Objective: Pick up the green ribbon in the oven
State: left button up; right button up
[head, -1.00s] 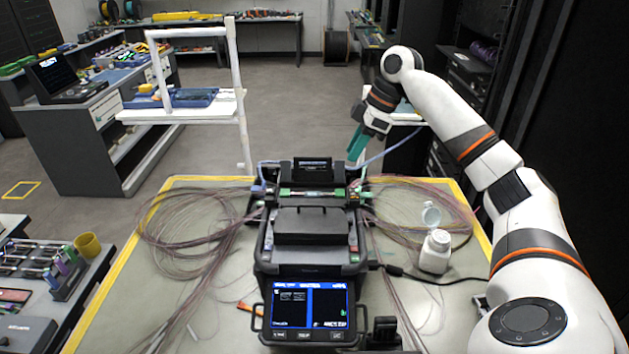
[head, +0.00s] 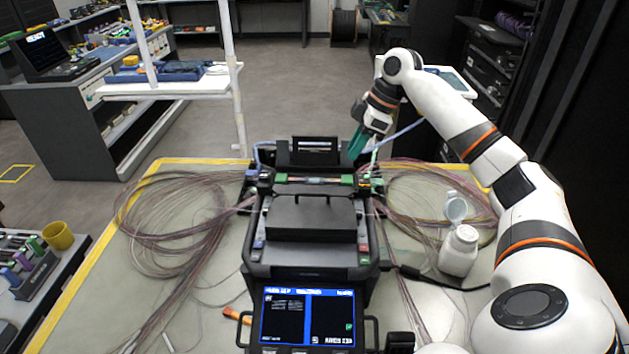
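The fusion splicer (head: 310,218) stands in the middle of the mat, its lit screen (head: 308,315) facing me. The oven (head: 315,181) appears to be the narrow slot across its back. My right gripper (head: 358,143), with teal fingers, points down just behind and above the oven's right end. A pale green strand or piece shows beside the fingers. Whether they are open or shut is unclear. My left gripper is out of view.
Loose coils of fiber (head: 175,222) lie left and right of the splicer. A white bottle (head: 459,250) with its cap open stands on the right, near my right arm. A black cable runs beside it. A yellow cup (head: 58,236) stands at far left.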

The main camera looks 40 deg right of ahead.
aim_at(334, 180)
jog(key=x, duration=0.2)
jog(key=shift+a+f, duration=0.2)
jog(key=shift+a, duration=0.1)
jog(key=shift+d+p+x, duration=0.2)
jog(key=shift+p+x, duration=0.5)
jog(key=shift+x, duration=2.4)
jog(key=shift+w, duration=0.15)
grip_shut()
